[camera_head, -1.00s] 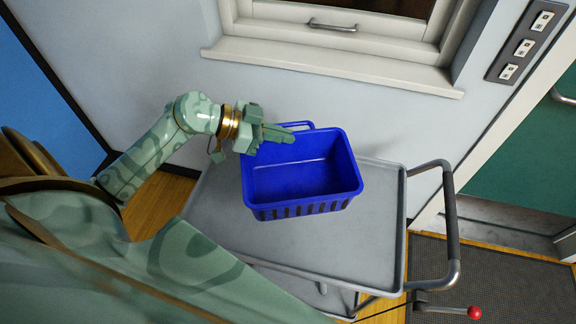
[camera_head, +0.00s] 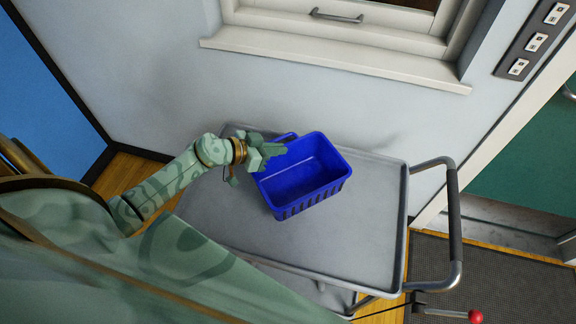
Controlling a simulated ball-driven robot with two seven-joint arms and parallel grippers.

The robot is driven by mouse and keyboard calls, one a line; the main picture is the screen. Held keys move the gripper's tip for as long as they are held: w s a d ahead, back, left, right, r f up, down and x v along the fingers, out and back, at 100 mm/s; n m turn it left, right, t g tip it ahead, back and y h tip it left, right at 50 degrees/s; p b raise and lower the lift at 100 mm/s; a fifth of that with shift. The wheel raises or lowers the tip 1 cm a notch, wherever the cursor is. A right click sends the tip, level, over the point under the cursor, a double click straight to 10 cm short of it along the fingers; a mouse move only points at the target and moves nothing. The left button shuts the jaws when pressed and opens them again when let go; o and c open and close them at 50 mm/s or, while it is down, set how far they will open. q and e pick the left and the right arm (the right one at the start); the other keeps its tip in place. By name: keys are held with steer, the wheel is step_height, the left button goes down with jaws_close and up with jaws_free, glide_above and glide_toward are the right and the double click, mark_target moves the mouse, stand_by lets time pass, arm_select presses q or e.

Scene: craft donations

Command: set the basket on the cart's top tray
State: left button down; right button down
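The blue basket (camera_head: 310,193) is empty inside, with slotted sides and a thin blue handle at its back left. It is over the middle of the grey top tray (camera_head: 350,245) of the cart, slightly tilted in the picture. I cannot tell whether its underside touches the tray. My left gripper (camera_head: 274,150) is at the basket's left back rim, near the handle, and appears shut on it. The exact grip is partly hidden by the fingers. My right gripper is not in view.
The cart's handle (camera_head: 455,225) is at the right end, with a red knob (camera_head: 476,316) below it. A wall with a window sill (camera_head: 335,65) stands behind the cart. The tray is bare around the basket. A dark mat (camera_head: 500,280) lies on the floor at right.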

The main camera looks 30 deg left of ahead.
mark_target(287, 170)
arm_select(q)
steer(key=d+f, duration=0.1)
steer(key=w+d+f+b, duration=0.1)
steer(key=f, duration=0.1)
steer(key=shift+w+d, duration=0.1)
steer(key=shift+w, duration=0.05)
steer(key=f+b, duration=0.1)
steer(key=f, duration=0.1)
steer(key=f+b, duration=0.1)
steer(key=shift+d+f+b, duration=0.2)
steer(key=shift+f+b, duration=0.2)
steer(key=shift+w+r, duration=0.1)
steer(key=shift+r, duration=0.05)
steer(key=c, duration=1.6)
jaws_free()
steer(key=shift+c, duration=0.2)
